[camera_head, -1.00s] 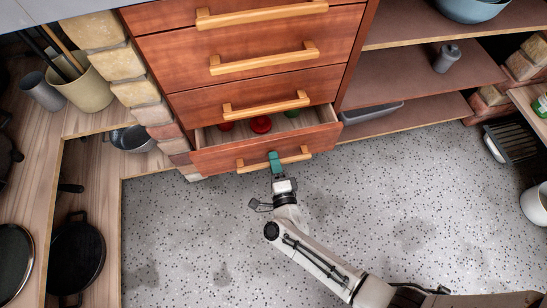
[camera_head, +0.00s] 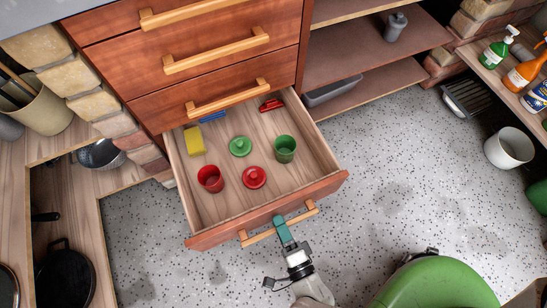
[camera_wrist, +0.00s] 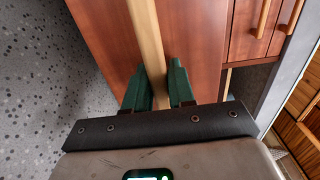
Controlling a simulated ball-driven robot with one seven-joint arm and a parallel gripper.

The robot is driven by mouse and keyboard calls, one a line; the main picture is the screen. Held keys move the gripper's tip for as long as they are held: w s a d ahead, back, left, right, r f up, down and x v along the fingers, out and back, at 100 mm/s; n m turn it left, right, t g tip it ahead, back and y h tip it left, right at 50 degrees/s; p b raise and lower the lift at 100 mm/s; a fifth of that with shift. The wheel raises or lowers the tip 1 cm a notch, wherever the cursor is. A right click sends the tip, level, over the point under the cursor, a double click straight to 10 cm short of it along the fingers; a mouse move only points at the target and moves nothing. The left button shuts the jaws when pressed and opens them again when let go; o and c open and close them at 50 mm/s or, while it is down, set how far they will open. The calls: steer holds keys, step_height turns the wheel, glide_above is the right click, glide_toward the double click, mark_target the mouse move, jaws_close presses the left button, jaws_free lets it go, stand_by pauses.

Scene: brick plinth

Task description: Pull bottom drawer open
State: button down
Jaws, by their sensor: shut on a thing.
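The bottom drawer (camera_head: 272,213) of the reddish wooden cabinet is pulled well out in the head view, with its inside in plain sight. Its light wooden bar handle (camera_head: 259,236) runs along the drawer front. My gripper (camera_head: 281,224) is at the middle of this handle with its green fingers shut on it. In the wrist view the handle (camera_wrist: 149,50) passes between the two green fingers of my gripper (camera_wrist: 155,85). The drawer front fills much of the wrist view behind the handle.
The drawer holds a red cup (camera_head: 210,178), a green cup (camera_head: 284,149), red and green lids and a yellow item (camera_head: 194,140). Closed drawers stand above. Open shelves (camera_head: 365,84) are at the right. Speckled floor is free around the drawer.

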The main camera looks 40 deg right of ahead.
steer(key=shift+v, duration=1)
steer(key=shift+f, duration=0.1)
steer(key=c, duration=1)
jaws_free()
steer(key=shift+c, duration=0.2)
